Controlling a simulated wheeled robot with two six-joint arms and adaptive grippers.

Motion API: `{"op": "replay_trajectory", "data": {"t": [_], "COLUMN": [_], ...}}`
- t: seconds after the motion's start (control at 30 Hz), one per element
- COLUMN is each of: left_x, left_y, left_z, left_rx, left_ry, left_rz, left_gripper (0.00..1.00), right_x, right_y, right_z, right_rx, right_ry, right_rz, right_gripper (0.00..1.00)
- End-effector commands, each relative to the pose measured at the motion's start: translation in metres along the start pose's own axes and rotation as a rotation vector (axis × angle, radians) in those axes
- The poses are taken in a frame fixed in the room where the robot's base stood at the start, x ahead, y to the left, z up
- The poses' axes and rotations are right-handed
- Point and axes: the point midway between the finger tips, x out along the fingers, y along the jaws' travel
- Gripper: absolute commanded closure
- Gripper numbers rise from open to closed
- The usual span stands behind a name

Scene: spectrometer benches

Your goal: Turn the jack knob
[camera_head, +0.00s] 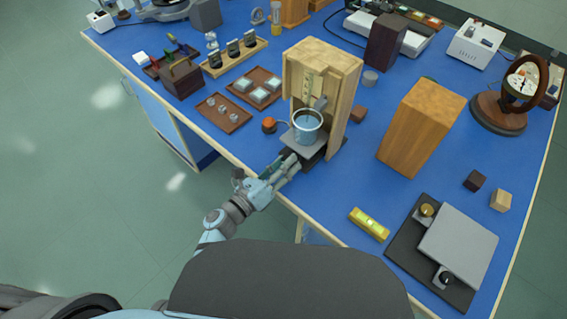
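A small jack with a grey top plate (292,141) and dark lower part (313,161) stands near the table's front edge. It is at the foot of a wooden frame (341,90). A blue-grey cup of liquid (307,127) stands upright on the plate. My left gripper (287,163) is at the jack's front left side, with its fingers touching or very near it. The jack knob is not clearly visible; the fingers may cover it. I cannot tell whether the fingers are shut on anything. My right gripper is not in view.
An orange button (268,124) sits left of the jack. Brown trays (222,113) lie farther left. A tall wooden block (420,125) stands to the right. A yellow level (369,224) and a black plate with knobs (408,252) lie at front right.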

Motion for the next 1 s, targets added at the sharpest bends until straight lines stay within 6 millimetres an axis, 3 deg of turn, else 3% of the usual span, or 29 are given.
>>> {"op": "replay_trajectory", "data": {"t": [0.4,0.47,0.8,1.0], "left_x": [-0.005,-0.015,-0.102,-0.12], "left_y": [0.0,0.0,0.0,0.0], "left_z": [0.001,0.001,0.0,0.001], "left_rx": [0.002,0.001,0.001,0.001], "left_ry": [-0.002,-0.001,0.002,-0.001], "left_rz": [0.0,0.0,0.0,-0.001], "left_gripper": [0.51,0.51,0.51,0.51], "right_x": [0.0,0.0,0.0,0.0], "right_y": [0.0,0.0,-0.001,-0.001], "right_z": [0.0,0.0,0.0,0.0], "right_rx": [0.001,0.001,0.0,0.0], "right_ry": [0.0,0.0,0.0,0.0], "right_rz": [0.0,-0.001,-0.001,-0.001], "right_gripper": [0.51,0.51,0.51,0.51]}}
